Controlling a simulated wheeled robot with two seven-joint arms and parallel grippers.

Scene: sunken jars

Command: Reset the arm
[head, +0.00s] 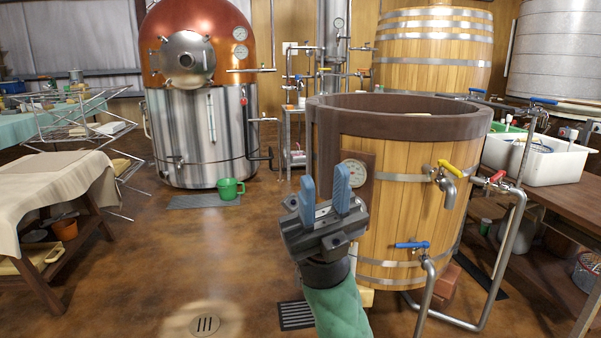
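My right gripper (325,190) shows in the lower middle of the head view, with a green-sleeved arm below it. Its two blue fingers point up and stand apart, with nothing seen between them. It is in front of the wooden vat (408,215), overlapping its left side in the picture; I cannot tell the exact distance. My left gripper is not in view.
A copper and steel still (212,115) stands at the back left, a green bucket (230,188) beside it. A cloth-covered table (50,190) is at left. Pipes with valves (512,215) and a bench with a white tub (540,160) are at right. The middle floor is clear.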

